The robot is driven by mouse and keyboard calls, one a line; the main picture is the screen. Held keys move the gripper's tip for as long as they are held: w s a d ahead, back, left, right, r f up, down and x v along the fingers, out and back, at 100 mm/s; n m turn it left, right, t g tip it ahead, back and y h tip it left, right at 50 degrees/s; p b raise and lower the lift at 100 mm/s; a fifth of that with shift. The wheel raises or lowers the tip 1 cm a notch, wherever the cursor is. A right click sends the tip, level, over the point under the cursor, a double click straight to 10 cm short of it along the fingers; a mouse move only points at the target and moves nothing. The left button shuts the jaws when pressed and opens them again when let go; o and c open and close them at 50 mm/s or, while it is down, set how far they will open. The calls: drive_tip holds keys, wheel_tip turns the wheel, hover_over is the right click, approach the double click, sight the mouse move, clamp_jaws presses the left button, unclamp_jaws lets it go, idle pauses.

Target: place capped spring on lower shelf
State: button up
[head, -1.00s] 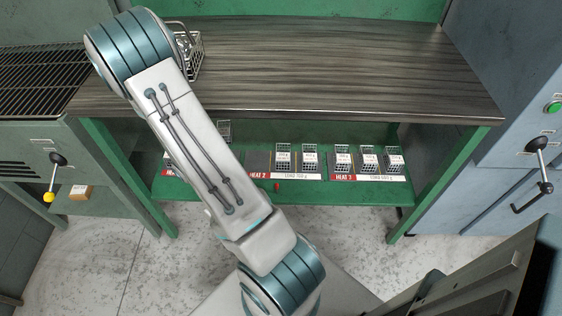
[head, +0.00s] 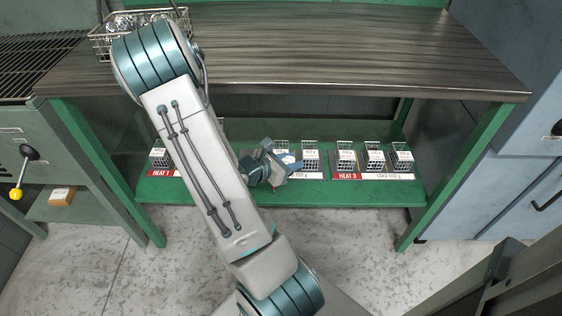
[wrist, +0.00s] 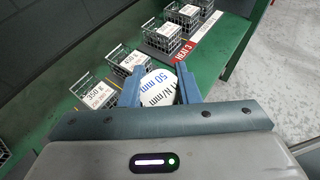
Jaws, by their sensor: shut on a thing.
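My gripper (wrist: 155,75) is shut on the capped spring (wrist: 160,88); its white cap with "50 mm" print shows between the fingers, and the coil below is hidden. In the head view my gripper (head: 288,165) is over the HEAT 2 part of the green lower shelf (head: 340,193), in front of the wire baskets. The shelf also shows in the wrist view (wrist: 232,35). A wire basket (wrist: 127,62) with a white weight card stands just beyond the fingers, and another basket (wrist: 95,92) is left of them. I cannot tell whether the spring touches the shelf.
Further small baskets stand behind the red HEAT 3 label (head: 348,177), and one stands behind HEAT 1 (head: 158,158). The dark worktop (head: 340,55) overhangs the shelf. A larger wire basket (head: 101,45) sits on its left end. A green leg (head: 448,170) bounds the right.

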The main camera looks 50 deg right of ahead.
drive_tip(key=w+a+f+t+b, duration=0.1)
drive_tip(key=w+a+f, duration=0.1)
drive_tip(key=w+f, duration=0.1)
drive_tip(key=w+a+f+n+t+b, duration=0.1)
drive_tip(key=w+f+b, duration=0.1)
drive_tip(key=w+f, duration=0.2)
drive_tip(key=w+a+f+n+t+b, duration=0.1)
drive_tip(key=w+a+f+b, duration=0.1)
drive_tip(key=w+f, duration=0.1)
drive_tip(key=shift+w+a+f, duration=0.15)
drive_tip(key=shift+w+a, duration=0.15)
drive_tip(key=shift+w, duration=0.3)
drive_tip(key=shift+f+b, duration=1.1)
drive_tip(key=shift+f, duration=0.9)
drive_tip(key=shift+f, duration=0.25)
drive_tip(key=o, duration=1)
drive_tip(key=shift+r, duration=0.1)
drive_tip(key=shift+c, duration=0.2)
drive_tip(key=shift+r, duration=0.1)
